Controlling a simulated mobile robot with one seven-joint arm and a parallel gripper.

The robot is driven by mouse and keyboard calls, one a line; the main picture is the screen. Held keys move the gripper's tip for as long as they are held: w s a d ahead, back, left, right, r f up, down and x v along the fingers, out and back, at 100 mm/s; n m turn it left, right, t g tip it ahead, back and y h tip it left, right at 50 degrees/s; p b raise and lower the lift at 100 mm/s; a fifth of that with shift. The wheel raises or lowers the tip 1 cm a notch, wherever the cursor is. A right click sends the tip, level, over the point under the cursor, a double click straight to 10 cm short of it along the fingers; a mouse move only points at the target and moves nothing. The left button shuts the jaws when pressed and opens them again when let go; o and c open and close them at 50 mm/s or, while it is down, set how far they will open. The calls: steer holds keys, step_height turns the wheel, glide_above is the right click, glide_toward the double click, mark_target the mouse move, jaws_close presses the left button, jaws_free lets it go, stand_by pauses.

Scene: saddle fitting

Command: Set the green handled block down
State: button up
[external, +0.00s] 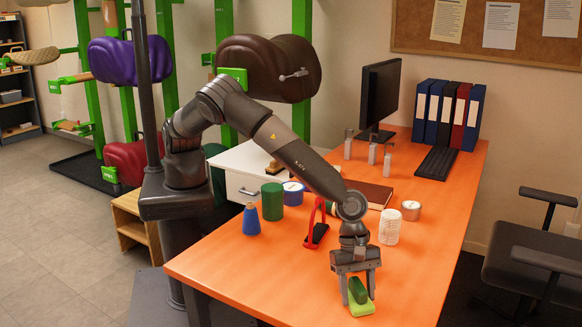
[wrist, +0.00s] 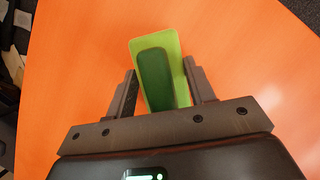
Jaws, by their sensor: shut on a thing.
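The green handled block (external: 361,309) has a light green base and a darker green handle on top. It is at the near end of the orange table (external: 225,268). My gripper (external: 357,290) points down over the block and is shut on it. In the wrist view the block (wrist: 155,78) sits between the two fingers of my gripper (wrist: 160,84), its far end sticking out past them. The block's underside is hidden, so I cannot tell whether it touches the tabletop.
A brown book (external: 368,194) lies farther back. The tabletop around the block is clear.

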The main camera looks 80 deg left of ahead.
steer(key=o, duration=1)
steer(key=v, duration=1.2)
steer(key=shift+a, duration=0.1)
